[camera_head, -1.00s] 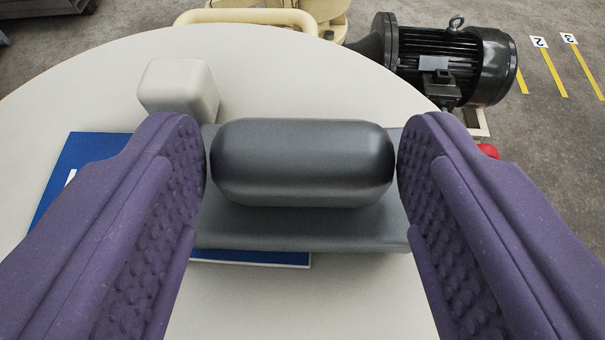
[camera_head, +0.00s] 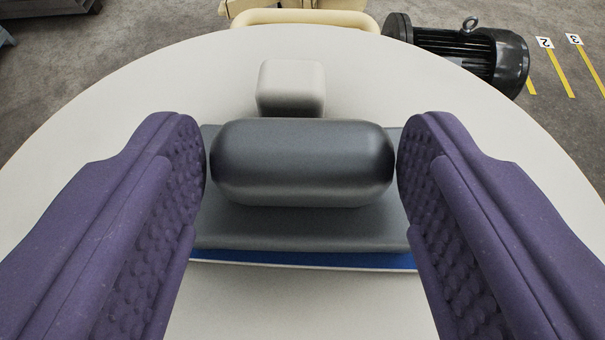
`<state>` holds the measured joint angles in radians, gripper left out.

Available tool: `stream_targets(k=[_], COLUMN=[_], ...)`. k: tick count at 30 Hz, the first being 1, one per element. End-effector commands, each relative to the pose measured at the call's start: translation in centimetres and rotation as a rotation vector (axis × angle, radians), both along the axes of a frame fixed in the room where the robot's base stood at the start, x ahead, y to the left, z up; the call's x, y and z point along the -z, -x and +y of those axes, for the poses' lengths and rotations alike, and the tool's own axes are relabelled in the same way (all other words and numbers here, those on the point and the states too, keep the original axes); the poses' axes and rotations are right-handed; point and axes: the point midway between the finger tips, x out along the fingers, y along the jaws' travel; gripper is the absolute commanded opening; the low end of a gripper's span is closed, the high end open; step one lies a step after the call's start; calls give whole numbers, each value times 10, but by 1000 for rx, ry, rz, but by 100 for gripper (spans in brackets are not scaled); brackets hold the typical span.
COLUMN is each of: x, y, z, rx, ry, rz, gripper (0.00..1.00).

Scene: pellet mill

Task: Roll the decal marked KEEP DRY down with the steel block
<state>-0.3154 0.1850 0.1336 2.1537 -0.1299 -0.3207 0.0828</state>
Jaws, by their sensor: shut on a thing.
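The steel block (camera_head: 302,225) is a dark grey slab with a thick rounded grip (camera_head: 302,162) on top. My gripper (camera_head: 302,165) is shut on this grip, one purple ridged finger at each end. Below the block, a strip of the blue decal (camera_head: 310,258) with a pale edge shows along the near side and towards the right. The block and my fingers hide the rest of it, and no lettering can be read. Whether the block presses on the decal cannot be told for sure.
A whitish rounded cube (camera_head: 291,87) stands on the round pale table (camera_head: 150,90) just behind the block. The tabletop is otherwise clear. A black motor (camera_head: 465,52) and a cream rail (camera_head: 305,18) lie beyond the far edge.

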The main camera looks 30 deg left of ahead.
Motion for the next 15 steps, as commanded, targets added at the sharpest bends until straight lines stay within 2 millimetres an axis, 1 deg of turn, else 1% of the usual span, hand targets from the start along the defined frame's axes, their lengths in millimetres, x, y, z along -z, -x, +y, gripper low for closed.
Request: stream_targets(k=[1, 15], x=[3, 1], y=[2, 14], z=[3, 27], rx=[-2, -4], ry=[0, -1], rz=[-1, 2], gripper=[8, 8])
